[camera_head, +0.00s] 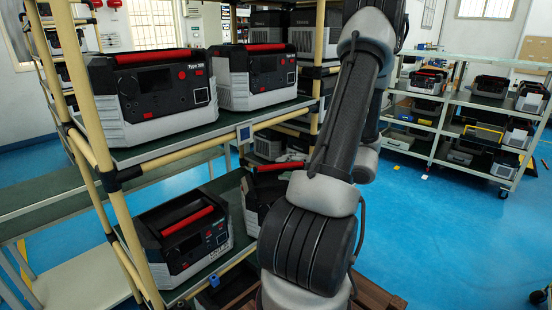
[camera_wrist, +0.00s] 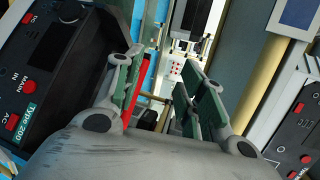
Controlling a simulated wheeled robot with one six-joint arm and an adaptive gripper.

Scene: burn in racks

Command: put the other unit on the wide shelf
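Black-and-grey units with red handles stand on the rack at left in the head view. Two are on the upper shelf: a near one (camera_head: 153,92) and one beside it (camera_head: 252,76). On the lower level are another unit (camera_head: 185,238) and one partly hidden behind my arm (camera_head: 262,190). In the wrist view my gripper (camera_wrist: 162,98) has its fingers apart. A red bar (camera_wrist: 138,85), seemingly a handle, shows beside the left finger. A unit marked Type 200 (camera_wrist: 50,75) is at left, and another unit (camera_wrist: 295,135) at right. My gripper is not visible in the head view.
Cream posts (camera_head: 95,110) and rails frame the near rack. A wider rack (camera_head: 455,125) with several units stands across the blue floor (camera_head: 430,230) at right. Open floor lies between. A green bench (camera_head: 55,205) is at far left.

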